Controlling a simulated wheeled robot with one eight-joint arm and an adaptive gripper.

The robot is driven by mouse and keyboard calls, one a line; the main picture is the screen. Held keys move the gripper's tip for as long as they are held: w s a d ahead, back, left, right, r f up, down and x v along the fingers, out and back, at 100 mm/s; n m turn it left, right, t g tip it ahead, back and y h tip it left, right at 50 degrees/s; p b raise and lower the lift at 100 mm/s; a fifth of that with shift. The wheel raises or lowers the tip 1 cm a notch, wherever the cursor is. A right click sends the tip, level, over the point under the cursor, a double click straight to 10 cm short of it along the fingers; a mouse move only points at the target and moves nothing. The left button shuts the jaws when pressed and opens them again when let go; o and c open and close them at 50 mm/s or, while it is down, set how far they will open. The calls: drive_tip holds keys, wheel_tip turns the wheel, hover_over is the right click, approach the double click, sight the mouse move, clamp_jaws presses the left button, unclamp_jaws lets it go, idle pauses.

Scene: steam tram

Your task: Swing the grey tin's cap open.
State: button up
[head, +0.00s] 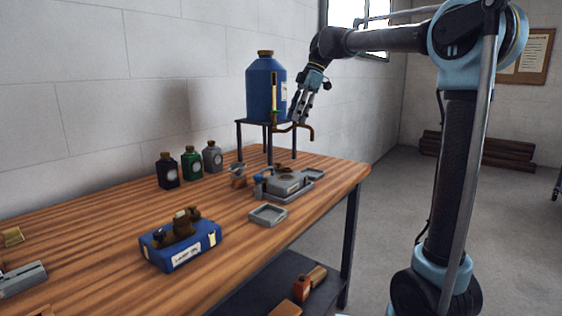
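The grey tin (212,158) stands upright on the wooden workbench, at the right end of a row of three small tins. Its dark cap (210,143) sits on top and looks closed, though it is small in the picture. My gripper (296,117) is raised above the bench's far right side, pointing down, in front of the blue container and well to the right of the grey tin. It is not touching the tin. Whether its fingers are apart or together is unclear at this size.
A green tin (191,164) and a black tin (167,171) stand left of the grey one. A large blue container (264,84) with a brass tap (304,130) is on a dark stand. A grey device (287,186), a small tray (268,214) and a blue box (181,248) lie nearer.

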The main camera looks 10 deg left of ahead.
sight(278, 166)
drive_tip(key=x, duration=1.7)
drive_tip(key=shift+f, duration=0.25)
clamp_jaws()
